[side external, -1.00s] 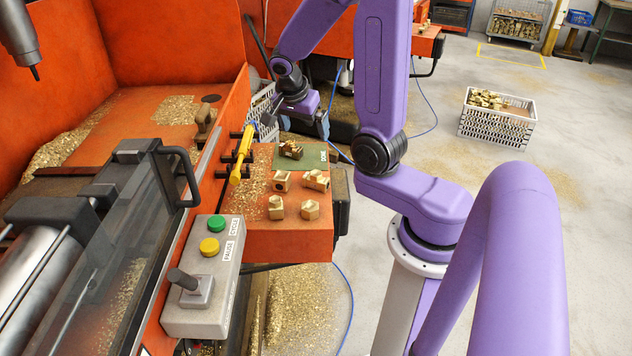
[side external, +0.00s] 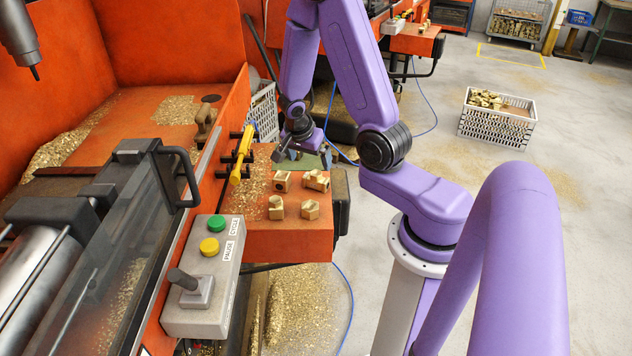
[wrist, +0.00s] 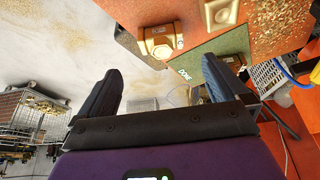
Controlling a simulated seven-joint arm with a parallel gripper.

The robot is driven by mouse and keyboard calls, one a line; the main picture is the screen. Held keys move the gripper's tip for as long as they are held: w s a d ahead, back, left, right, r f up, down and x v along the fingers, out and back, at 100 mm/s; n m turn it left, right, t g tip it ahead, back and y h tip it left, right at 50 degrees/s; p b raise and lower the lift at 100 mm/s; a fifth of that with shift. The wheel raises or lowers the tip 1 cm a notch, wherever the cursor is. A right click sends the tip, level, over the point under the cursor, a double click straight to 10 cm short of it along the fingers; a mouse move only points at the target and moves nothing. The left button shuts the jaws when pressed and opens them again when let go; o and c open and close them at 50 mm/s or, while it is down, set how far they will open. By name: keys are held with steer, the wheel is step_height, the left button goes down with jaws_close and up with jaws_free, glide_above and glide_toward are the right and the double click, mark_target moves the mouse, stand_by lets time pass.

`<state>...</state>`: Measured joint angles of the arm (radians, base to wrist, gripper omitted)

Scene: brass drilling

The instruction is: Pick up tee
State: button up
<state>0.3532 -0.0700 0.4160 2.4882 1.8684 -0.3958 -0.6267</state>
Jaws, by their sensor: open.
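Several brass fittings lie on the orange shelf. The one that looks most like a tee (side external: 316,180), a branched piece, is in the shelf's back right part, though its shape is small there. It seems to be the brass piece near the shelf edge in the wrist view (wrist: 160,40), by the green mat. My gripper (side external: 302,159) is open and empty over the green mat (wrist: 220,45), just behind the fittings. In the wrist view my gripper (wrist: 162,66) has its fingers apart, with the tee beyond the gap. Another brass piece (wrist: 235,62) is partly hidden by the right finger.
Other brass fittings stand close by: a block (side external: 282,181) to the left and two more (side external: 276,207) (side external: 310,209) in front. The control box (side external: 203,275) is in front. A crate (side external: 497,120) stands on the floor.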

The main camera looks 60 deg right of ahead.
mark_target(314, 175)
steer(key=shift+x, duration=5.5)
steer(key=shift+w+a, duration=0.1)
steer(key=c, duration=1.5)
steer(key=shift+o, duration=0.2)
steer(key=shift+r, duration=0.1)
